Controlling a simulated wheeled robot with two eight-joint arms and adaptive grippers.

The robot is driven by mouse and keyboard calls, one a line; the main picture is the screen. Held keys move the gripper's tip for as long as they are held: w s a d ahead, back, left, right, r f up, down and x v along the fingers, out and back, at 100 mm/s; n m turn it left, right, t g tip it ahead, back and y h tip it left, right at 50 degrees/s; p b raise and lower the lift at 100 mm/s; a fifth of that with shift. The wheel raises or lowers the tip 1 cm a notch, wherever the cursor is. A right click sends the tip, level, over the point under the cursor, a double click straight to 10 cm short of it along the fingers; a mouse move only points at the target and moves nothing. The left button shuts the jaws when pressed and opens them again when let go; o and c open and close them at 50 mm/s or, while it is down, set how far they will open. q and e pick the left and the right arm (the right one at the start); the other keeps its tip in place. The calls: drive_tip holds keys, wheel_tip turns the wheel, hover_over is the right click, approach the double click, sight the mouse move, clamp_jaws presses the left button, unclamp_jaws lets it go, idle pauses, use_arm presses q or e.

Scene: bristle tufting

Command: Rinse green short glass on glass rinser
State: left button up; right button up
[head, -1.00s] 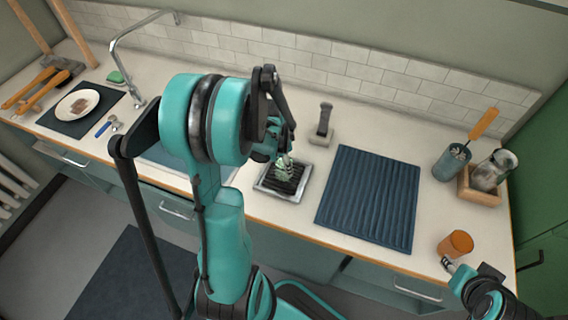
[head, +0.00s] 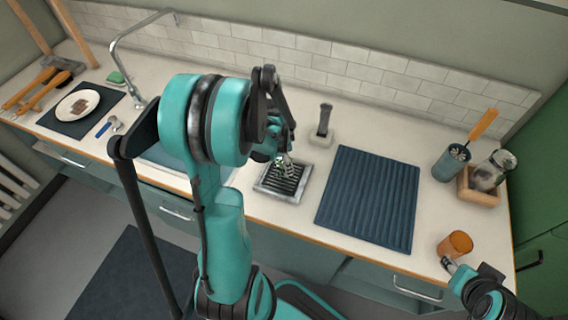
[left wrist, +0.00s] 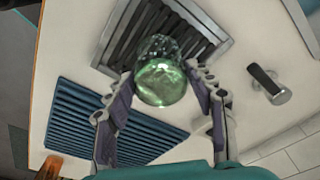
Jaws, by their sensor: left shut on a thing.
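The green short glass (left wrist: 163,84) is held between the fingers of my left gripper (left wrist: 158,75), with its round end toward the camera in the left wrist view. In the head view, my left gripper (head: 284,162) is above the far part of the glass rinser, and the glass is mostly hidden there. The glass rinser (head: 268,191) is a square metal tray with a dark slatted grate; its grate also shows behind the glass in the left wrist view (left wrist: 122,28). My right gripper (head: 450,266) is beside an orange cup (head: 459,243); I cannot tell whether it is open.
A ribbed blue mat (head: 368,200) lies right of the rinser. A dark-handled tool (head: 325,120) stands behind it. A blue-grey cup (head: 450,164) and a wooden box with a glass jar (head: 480,186) are at right. A faucet (head: 135,70) and plate (head: 78,104) are at left.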

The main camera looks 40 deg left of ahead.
use_arm(q)
drive_tip(key=shift+r+p, duration=2.35)
drive_tip(key=shift+r, duration=1)
